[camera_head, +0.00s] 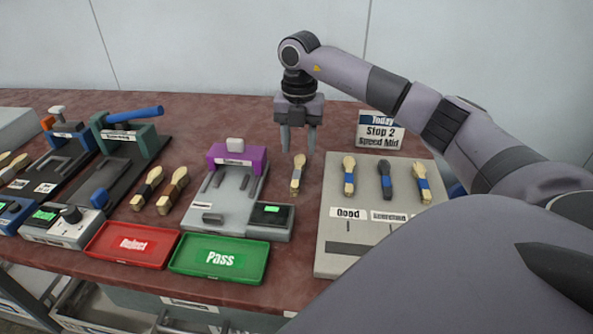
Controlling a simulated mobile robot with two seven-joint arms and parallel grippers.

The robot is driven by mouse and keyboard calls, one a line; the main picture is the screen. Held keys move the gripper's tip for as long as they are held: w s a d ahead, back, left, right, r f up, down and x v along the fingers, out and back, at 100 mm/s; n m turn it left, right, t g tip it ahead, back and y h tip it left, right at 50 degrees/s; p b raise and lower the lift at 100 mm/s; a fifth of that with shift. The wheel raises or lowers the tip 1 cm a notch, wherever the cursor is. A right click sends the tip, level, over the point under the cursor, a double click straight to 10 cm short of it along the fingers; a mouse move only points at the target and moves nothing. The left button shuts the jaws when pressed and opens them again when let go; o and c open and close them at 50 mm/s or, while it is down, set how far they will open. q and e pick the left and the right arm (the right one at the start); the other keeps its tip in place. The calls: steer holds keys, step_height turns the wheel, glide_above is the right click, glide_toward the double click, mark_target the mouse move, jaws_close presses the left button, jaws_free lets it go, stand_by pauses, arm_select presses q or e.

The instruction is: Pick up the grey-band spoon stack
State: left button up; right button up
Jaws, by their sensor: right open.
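A light wooden spoon stack (297,174), whose small band looks greyish, lies on the red-brown table between the purple-topped press and the grey sample board. My right gripper (298,150) points straight down above and just behind this stack, its two fingers apart with nothing between them. The fingertips look close to the stack's far end, but whether they touch it cannot be told. My left gripper is not in view.
The purple-topped press (237,154) stands left of the stack. The sample board (331,215) with several banded spoons is at right. A red Reject tray (132,262) and a green Pass tray (219,277) lie in front. Two more spoon stacks (147,187) (173,190) lie left.

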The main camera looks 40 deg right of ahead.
mark_target(298, 168)
step_height(298, 168, down, 6)
steer(key=shift+a+f, duration=0.15)
steer(key=shift+f, duration=0.1)
jaws_close()
